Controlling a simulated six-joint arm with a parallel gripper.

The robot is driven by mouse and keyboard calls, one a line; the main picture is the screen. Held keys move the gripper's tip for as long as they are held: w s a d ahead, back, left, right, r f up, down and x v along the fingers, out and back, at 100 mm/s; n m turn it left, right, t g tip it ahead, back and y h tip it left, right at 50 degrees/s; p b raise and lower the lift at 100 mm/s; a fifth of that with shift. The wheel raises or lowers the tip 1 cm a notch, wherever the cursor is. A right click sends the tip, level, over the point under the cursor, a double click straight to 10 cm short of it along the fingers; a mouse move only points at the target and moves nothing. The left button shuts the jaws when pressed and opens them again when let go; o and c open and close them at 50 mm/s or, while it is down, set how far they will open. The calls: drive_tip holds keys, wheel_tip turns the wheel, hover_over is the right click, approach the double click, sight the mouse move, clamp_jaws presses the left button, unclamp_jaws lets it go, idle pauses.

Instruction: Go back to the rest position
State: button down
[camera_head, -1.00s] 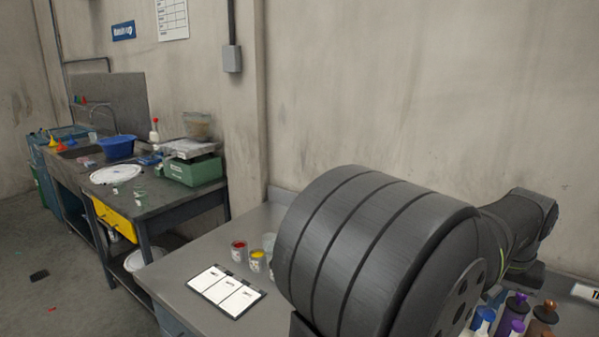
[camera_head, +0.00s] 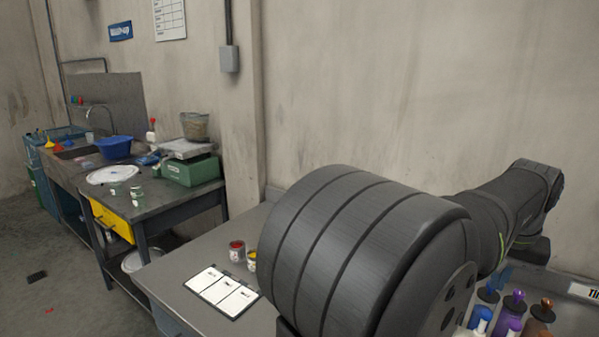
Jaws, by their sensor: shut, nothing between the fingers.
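My gripper is not in view. My own dark grey arm fills the lower middle and right of the head view. Its large ribbed joint is close to the camera, and a further link reaches to the right in front of the wall. The arm hides a large part of the metal table (camera_head: 190,262).
A side bench (camera_head: 160,197) holds a green scale (camera_head: 190,170) and blue basin (camera_head: 114,147).

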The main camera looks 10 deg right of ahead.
sight(486, 311)
drive_tip(key=shift+r, duration=0.1)
drive_tip(key=shift+f, duration=3.15)
